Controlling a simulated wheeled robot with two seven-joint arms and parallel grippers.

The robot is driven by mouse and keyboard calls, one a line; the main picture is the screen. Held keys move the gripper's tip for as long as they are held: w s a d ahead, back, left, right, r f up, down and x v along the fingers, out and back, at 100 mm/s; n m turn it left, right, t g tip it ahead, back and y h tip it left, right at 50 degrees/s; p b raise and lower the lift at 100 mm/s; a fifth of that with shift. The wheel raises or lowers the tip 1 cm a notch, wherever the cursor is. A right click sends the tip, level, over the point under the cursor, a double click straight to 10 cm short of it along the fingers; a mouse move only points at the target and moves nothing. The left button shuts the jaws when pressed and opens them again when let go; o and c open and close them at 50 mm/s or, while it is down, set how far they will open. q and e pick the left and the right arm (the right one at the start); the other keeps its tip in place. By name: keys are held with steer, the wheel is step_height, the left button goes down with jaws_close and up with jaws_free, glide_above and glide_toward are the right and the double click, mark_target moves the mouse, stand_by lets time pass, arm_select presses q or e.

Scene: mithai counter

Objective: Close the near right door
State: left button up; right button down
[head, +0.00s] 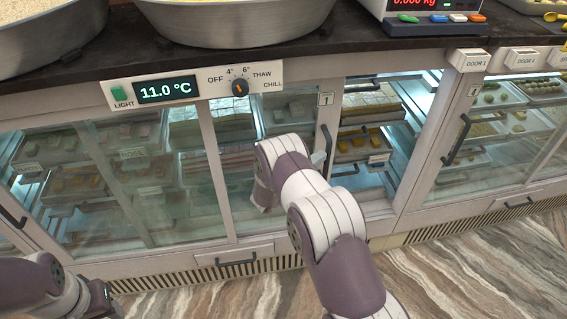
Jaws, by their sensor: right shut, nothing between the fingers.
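The near right door is a sliding glass door with a pale frame (325,114) and a "1" label. It stands partly open, with a clear gap to its right that shows trays inside. Its dark upright handle (328,143) is on the right stile. My right gripper (318,158) is just by the lower part of this handle, mostly hidden behind my own wrist. It is shut and empty; I cannot tell whether it touches the handle.
A temperature panel (185,91) and dark counter top (310,52) run above the doors. Metal pans and a scale (430,18) stand on the counter. Trays of sweets (364,150) sit inside the gap. A drawer handle (237,262) projects below. The marbled floor in front is clear.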

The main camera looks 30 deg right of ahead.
arm_select(q)
step_height(320, 180, down, 7)
steer(key=b, duration=0.7)
steer(key=shift+w, duration=0.15)
arm_select(e)
steer(key=s+d, duration=0.2)
steer(key=d, duration=0.8)
steer(key=s+d, duration=0.3)
steer(key=d, duration=0.8)
steer(key=s+d, duration=0.3)
steer(key=d, duration=0.7)
steer(key=shift+s+d+r, duration=0.2)
steer(key=shift+s+d, duration=0.05)
steer(key=shift+d, duration=0.05)
arm_select(q)
steer(key=shift+a, duration=0.1)
